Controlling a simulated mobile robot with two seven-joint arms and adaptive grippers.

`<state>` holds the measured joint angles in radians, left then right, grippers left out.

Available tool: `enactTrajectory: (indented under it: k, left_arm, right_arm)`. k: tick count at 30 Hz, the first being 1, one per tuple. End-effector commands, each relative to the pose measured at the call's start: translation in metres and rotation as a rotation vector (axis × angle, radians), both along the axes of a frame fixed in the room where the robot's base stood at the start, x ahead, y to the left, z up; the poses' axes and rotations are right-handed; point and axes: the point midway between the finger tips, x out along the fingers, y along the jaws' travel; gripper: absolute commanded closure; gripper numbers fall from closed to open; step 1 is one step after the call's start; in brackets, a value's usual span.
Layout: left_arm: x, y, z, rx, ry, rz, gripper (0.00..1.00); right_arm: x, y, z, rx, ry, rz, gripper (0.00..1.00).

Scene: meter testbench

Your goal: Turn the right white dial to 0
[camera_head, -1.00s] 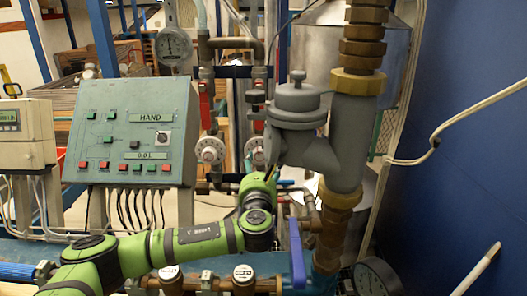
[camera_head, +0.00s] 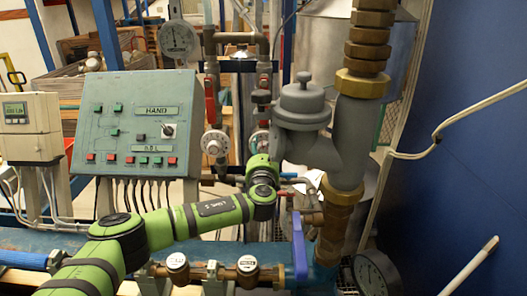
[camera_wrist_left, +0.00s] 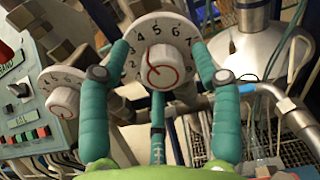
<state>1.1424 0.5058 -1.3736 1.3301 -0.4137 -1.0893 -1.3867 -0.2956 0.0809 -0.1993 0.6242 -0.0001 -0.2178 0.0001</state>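The right white dial (camera_wrist_left: 158,65) is in the middle of the left wrist view, with black numbers around its rim and a red mark on its knob. In the head view the dial (camera_head: 257,139) is partly hidden by my left gripper and a grey valve. My left gripper (camera_wrist_left: 160,48) has its teal fingers spread on both sides of the dial, with a third finger below. Whether they touch the dial is unclear. In the head view the green left gripper (camera_head: 261,158) is just below the dial. My right gripper is not in view.
The left white dial (camera_head: 214,143) is beside it on the parallel pipe. A control panel (camera_head: 137,128) stands to the left. The large grey valve (camera_head: 303,110) and pipe crowd the right side. A blue lever (camera_head: 299,245) stands below.

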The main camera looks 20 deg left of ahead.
Motion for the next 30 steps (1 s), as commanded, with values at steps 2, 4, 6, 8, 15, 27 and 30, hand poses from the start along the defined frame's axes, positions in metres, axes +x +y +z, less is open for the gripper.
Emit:
enactTrajectory:
  k: [2, 4, 6, 8, 15, 27, 30]
  left_arm:
    - [-0.0001, -0.0002, 0.0, 0.0, 0.0, 0.0, 0.68]
    - [-0.0001, -0.0003, 0.0003, 0.0, -0.001, 0.0, 0.91]
    - [0.0, -0.0003, 0.001, 0.0, -0.002, 0.0, 0.92]
    - [0.0001, -0.0001, 0.0015, 0.0, -0.002, 0.0, 0.92]
    - [0.0005, 0.0004, 0.0037, -0.002, -0.007, 0.001, 0.92]
    - [0.001, 0.0013, 0.0068, -0.016, -0.017, 0.003, 0.92]
    - [0.001, 0.0015, 0.0067, -0.027, -0.02, 0.003, 0.92]
  right_arm:
    - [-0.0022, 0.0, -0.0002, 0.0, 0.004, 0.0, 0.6]
    - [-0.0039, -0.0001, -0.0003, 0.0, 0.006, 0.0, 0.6]
    - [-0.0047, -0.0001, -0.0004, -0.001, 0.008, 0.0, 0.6]
    - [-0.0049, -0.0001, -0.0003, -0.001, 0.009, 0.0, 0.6]
    - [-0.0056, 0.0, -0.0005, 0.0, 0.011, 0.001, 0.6]
    - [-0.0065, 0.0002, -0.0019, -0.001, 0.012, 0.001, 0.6]
    - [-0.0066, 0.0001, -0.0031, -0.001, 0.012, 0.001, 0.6]
